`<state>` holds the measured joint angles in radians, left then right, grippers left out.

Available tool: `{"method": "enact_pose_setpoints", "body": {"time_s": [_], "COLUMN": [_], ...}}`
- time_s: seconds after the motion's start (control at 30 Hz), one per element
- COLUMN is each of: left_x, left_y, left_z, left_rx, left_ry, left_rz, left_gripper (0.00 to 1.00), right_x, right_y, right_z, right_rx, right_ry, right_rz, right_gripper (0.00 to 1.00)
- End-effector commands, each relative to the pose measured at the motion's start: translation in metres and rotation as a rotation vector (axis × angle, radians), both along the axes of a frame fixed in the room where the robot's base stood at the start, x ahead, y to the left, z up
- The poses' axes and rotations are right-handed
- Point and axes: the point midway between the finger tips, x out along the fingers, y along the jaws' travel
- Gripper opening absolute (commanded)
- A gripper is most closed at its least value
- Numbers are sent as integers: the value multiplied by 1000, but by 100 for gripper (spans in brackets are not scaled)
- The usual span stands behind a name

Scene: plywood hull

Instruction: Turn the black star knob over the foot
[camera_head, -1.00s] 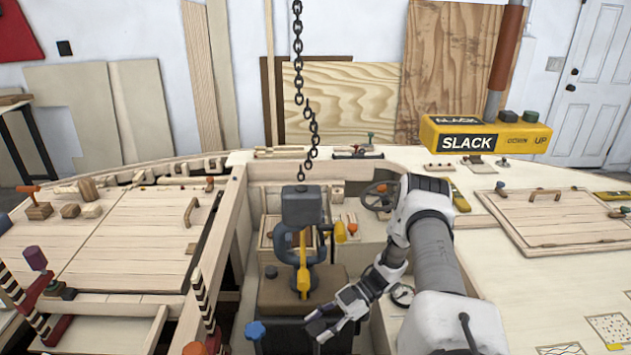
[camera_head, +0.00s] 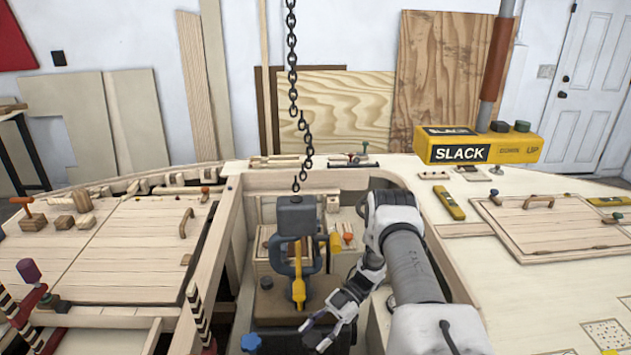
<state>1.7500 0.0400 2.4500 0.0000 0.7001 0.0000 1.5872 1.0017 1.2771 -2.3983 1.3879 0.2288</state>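A small dark round knob (camera_head: 266,283) sits on the wooden block at the left foot of the grey machine (camera_head: 296,220) in the well. It is too small to tell whether it is star-shaped. A blue star knob (camera_head: 252,342) shows at the lower edge, left of a dark cylinder. My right gripper (camera_head: 313,338) reaches down into the well from the right. Its fingers are spread, with nothing visible between them. It is in front of the machine, right of and nearer than the dark knob, and apart from it. My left gripper is not in view.
A chain (camera_head: 293,80) hangs down to the machine. A yellow lever (camera_head: 299,288) stands on its front. A yellow SLACK control box (camera_head: 478,147) hangs at the right. Wooden hatches (camera_head: 125,245) and deck frames border the narrow well.

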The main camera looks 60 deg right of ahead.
Motion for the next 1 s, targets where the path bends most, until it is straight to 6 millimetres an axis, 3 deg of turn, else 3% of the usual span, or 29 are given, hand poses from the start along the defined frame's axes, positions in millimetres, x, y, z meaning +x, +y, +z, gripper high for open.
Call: {"method": "enact_pose_setpoints", "body": {"time_s": [0.33, 0.73, 1.0], "left_x": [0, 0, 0], "left_y": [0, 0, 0], "left_z": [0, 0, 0], "left_rx": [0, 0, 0], "left_ry": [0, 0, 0], "left_rz": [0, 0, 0], "left_gripper": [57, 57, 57], "right_x": [-2, -23, -28], "right_y": [-7, -89, -109], "right_z": [2, 36, 46], "right_rx": [-2, -5, -1], "right_ry": [0, 1, 0], "right_rz": [0, -1, 0], "right_gripper": [57, 57, 57]}}
